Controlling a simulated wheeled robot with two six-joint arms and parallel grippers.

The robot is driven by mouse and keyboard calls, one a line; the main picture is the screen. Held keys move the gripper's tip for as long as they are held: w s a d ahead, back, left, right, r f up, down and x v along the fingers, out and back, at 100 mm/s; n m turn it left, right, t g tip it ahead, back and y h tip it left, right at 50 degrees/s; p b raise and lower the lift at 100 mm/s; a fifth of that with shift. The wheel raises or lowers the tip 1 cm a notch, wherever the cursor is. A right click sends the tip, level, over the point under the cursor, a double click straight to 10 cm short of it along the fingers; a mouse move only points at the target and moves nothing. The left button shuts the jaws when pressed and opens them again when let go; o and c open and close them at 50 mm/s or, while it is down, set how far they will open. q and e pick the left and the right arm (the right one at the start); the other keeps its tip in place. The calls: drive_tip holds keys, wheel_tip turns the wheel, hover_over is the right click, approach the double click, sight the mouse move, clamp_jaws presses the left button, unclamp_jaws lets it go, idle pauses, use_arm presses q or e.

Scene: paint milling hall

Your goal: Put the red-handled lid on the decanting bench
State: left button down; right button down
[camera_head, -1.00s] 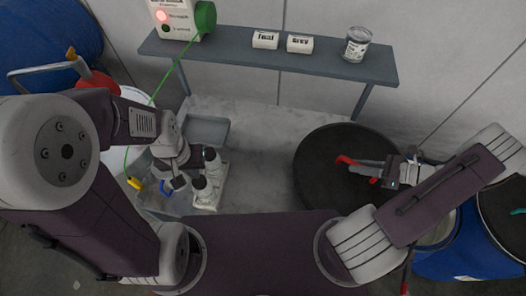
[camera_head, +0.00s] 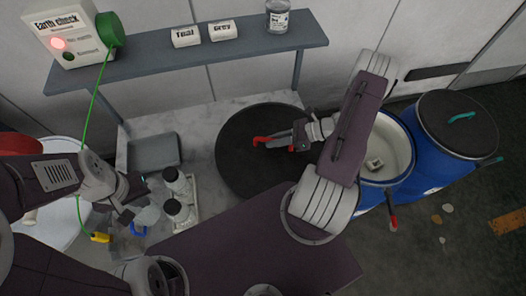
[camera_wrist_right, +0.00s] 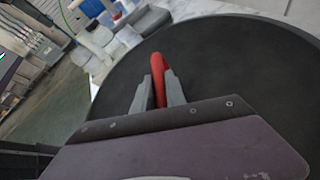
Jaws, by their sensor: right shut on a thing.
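The red-handled lid is a wide black disc (camera_head: 235,160) over the right part of the pale decanting bench (camera_head: 190,122); I cannot tell whether it touches the bench. My right gripper (camera_head: 296,138) is shut on its red handle (camera_head: 268,140). In the right wrist view, the red handle (camera_wrist_right: 158,66) stands between the two grey fingers of the gripper (camera_wrist_right: 158,88), with the black lid (camera_wrist_right: 230,70) beyond. My left gripper (camera_head: 128,207) is over the left part of the bench by the bottles; its fingers are too unclear to judge.
A grey tray (camera_head: 154,150) and white bottles (camera_head: 178,183) occupy the bench's left. A shelf (camera_head: 190,57) runs behind, carrying a check box (camera_head: 75,35) with a green cable. An open blue drum (camera_head: 408,140) and a drum with a teal-handled lid (camera_head: 455,125) stand right.

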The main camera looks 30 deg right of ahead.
sight(266, 150)
drive_tip(key=shift+w+a+f, duration=0.25)
drive_tip(key=shift+a+f, duration=0.5)
drive_tip(key=shift+a, duration=0.2)
drive_tip(key=shift+w+a+f+b, duration=0.1)
drive_tip(key=shift+a+f+b, duration=0.15)
drive_tip(key=shift+a+b, duration=0.1)
wheel_tip(266, 150, down, 4)
drive_tip(key=b, duration=0.3)
drive_tip(key=shift+f+b, duration=0.15)
drive_tip(key=shift+b, duration=0.15)
drive_tip(key=shift+r, duration=0.2)
drive_tip(key=shift+f, duration=0.1)
drive_tip(key=c, duration=1.4)
unclamp_jaws()
drive_tip(key=shift+o, duration=0.2)
